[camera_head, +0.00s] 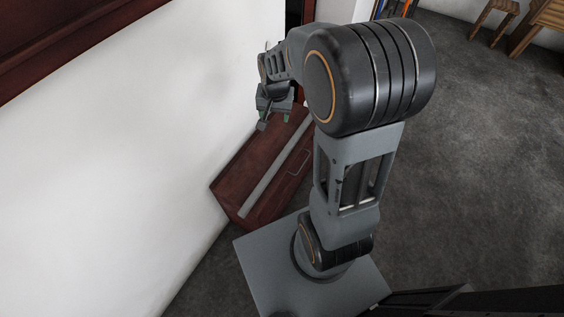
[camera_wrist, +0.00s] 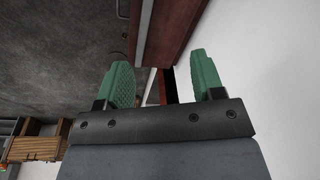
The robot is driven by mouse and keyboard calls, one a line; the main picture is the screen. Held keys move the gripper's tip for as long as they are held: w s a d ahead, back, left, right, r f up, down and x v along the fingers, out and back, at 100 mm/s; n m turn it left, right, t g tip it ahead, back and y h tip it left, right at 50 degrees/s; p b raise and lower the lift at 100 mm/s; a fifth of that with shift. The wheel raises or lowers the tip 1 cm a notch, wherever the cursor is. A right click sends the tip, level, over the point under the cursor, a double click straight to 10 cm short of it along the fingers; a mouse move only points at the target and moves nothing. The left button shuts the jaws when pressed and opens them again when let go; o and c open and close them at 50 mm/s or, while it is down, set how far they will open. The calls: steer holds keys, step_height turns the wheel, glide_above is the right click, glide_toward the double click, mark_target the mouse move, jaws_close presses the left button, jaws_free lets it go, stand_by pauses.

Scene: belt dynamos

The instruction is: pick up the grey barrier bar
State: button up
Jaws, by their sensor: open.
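The grey barrier bar (camera_head: 270,180) lies lengthwise on top of a dark red cabinet (camera_head: 232,186) in the head view. Its far end is close to my gripper and partly hidden. In the wrist view a thin grey strip, which looks like the bar (camera_wrist: 146,20), runs along the red cabinet (camera_wrist: 172,30) beyond the fingers. My gripper (camera_head: 275,121) is above the far end of the cabinet, with its green fingers apart and nothing between them. The fingers also show in the wrist view (camera_wrist: 158,72). I cannot tell the exact height above the bar.
A white wall (camera_head: 110,130) stands along the left of the cabinet. A metal handle (camera_head: 298,164) is on the cabinet's right side. Dark grey floor (camera_head: 480,170) is open to the right. Wooden furniture (camera_head: 540,25) stands at the far top right.

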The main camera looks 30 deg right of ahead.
steer(key=w+d+f+m+g+b, duration=0.1)
steer(key=w+d+f+m+b, duration=0.15)
steer(key=f, duration=0.65)
steer(key=w+d+f+m+b, duration=0.2)
steer(key=w+f, duration=0.1)
steer(key=f, duration=0.6)
steer(key=b, duration=0.1)
glide_above(282, 155)
steer(key=shift+g, duration=0.3)
step_height(282, 155, down, 10)
steer(key=shift+w+r, duration=0.1)
steer(key=shift+f+b, duration=0.5)
steer(key=shift+f, duration=2.4)
jaws_close()
